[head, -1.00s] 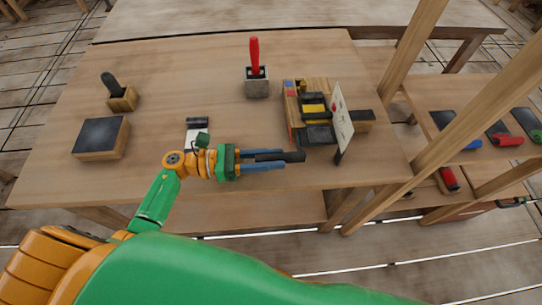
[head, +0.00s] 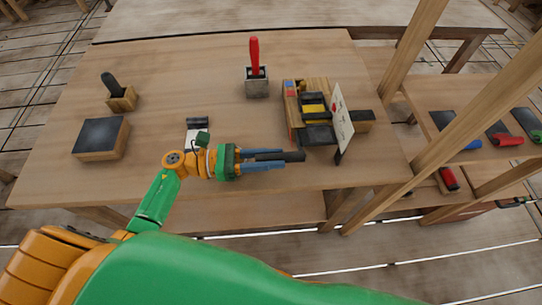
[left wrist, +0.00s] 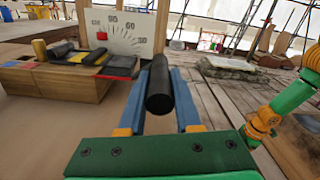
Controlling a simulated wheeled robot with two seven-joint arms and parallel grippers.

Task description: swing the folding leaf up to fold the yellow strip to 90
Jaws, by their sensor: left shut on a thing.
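The bending tool stands at the table's right side, with a wooden body (head: 288,125) and dark clamp parts. The yellow strip (head: 313,108) lies among them; a bit of yellow also shows in the left wrist view (left wrist: 77,57). The dark folding leaf (head: 318,135) is at the tool's near side and looks roughly flat. My left gripper (head: 275,160) has its blue fingers shut around a black round handle (left wrist: 160,88) at the near side of the tool. The handle's join to the leaf is not clear. My right gripper is out of view.
A white angle card (head: 342,118) with a red mark stands upright close to the tool. A red-handled tool in a grey block (head: 257,87), a dark-topped block (head: 100,138) and a small stand (head: 122,100) are on the table. Wooden posts (head: 445,120) rise at right.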

